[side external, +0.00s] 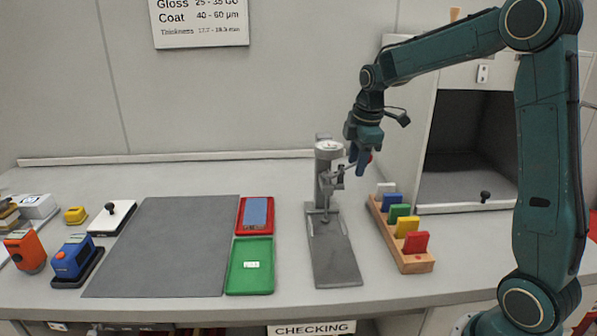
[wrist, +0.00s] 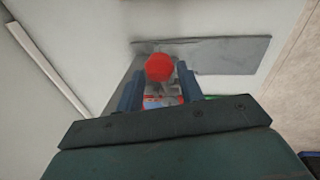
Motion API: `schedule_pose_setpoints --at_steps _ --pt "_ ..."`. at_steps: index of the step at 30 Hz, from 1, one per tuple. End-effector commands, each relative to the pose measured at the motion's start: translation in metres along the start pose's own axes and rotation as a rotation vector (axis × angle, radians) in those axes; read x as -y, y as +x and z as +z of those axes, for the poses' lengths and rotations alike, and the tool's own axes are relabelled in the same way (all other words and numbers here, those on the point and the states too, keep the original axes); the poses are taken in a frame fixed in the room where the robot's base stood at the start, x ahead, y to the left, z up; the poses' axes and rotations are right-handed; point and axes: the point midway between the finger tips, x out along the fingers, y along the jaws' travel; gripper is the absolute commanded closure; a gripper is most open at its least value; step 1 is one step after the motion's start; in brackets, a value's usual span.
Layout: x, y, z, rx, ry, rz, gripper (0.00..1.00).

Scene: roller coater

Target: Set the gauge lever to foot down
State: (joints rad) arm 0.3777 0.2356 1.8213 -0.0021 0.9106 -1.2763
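The thickness gauge (side external: 329,175) stands upright at the back of its grey base plate (side external: 333,252), with a pale round dial on top. Its lever reaches right and slightly up, ending in a red knob (side external: 370,158). My gripper (side external: 360,172) points down at the lever's end and hides part of it. In the wrist view the red knob (wrist: 159,67) shows between my two blue fingers (wrist: 160,75), with a gap on each side. My gripper is open. Whether the gauge foot touches the plate is too small to tell.
A wooden rack (side external: 409,262) with several coloured blocks stands right of the gauge. A red tray (side external: 240,228) and green tray (side external: 234,287) lie left of it, beside a grey mat (side external: 165,245). A dark open cabinet (side external: 466,145) stands at the back right.

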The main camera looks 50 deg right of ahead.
Motion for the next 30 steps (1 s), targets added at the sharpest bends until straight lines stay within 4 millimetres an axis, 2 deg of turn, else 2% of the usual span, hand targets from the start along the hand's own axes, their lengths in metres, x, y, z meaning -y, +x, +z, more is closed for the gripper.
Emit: schedule_pose_setpoints --at_steps 8,14,20,30 --pt "0.002 -0.001 -0.001 0.0 -0.003 -0.005 0.63" --pt "0.001 -0.014 -0.001 -0.001 -0.004 -0.004 0.63" --pt "0.001 -0.04 -0.001 -0.001 -0.004 -0.002 0.63" --pt "0.0 -0.098 -0.001 -0.001 -0.002 0.0 0.63"
